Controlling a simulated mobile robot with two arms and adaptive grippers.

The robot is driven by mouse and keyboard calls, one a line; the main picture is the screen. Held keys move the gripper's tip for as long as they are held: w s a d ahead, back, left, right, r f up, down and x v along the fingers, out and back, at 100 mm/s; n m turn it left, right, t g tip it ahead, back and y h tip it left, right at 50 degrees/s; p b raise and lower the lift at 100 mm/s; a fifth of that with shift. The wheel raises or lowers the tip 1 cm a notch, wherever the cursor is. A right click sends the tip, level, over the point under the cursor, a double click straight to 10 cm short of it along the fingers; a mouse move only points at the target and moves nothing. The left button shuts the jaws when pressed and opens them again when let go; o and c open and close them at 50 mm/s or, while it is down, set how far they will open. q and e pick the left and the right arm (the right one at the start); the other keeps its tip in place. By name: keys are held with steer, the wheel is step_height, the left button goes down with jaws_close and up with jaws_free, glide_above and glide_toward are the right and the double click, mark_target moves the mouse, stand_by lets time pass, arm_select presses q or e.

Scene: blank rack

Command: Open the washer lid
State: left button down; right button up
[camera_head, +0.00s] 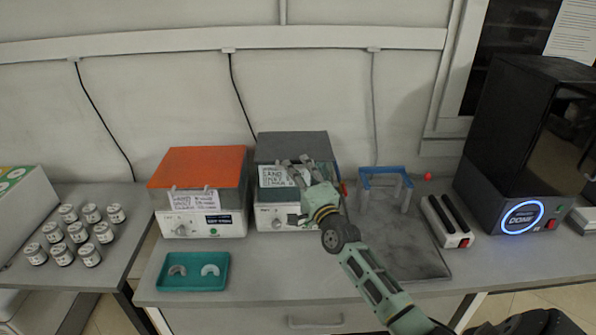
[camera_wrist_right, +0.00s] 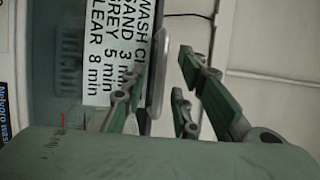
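The washer (camera_head: 268,220) is the white machine with the dark grey lid (camera_head: 292,145), standing at the middle of the bench. Its lid looks closed. A card with wash times (camera_wrist_right: 112,45) is on its front. My right gripper (camera_head: 292,166) is at the front of the lid and covers part of the card. In the right wrist view the gripper (camera_wrist_right: 160,95) is open. A grey handle bar (camera_wrist_right: 156,70) shows between its fingers, nearer the finger on the card side. I cannot tell whether any finger touches it. My left gripper is not in view.
An orange-lidded machine (camera_head: 200,165) stands close on the left. A teal tray (camera_head: 192,284) lies in front of it. A blue rack (camera_head: 385,172), a grey mat (camera_head: 425,262) and a black printer (camera_head: 510,120) are on the right. Several jars (camera_head: 76,233) stand far left.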

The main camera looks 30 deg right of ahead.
steer(key=shift+c, duration=0.4)
jaws_close()
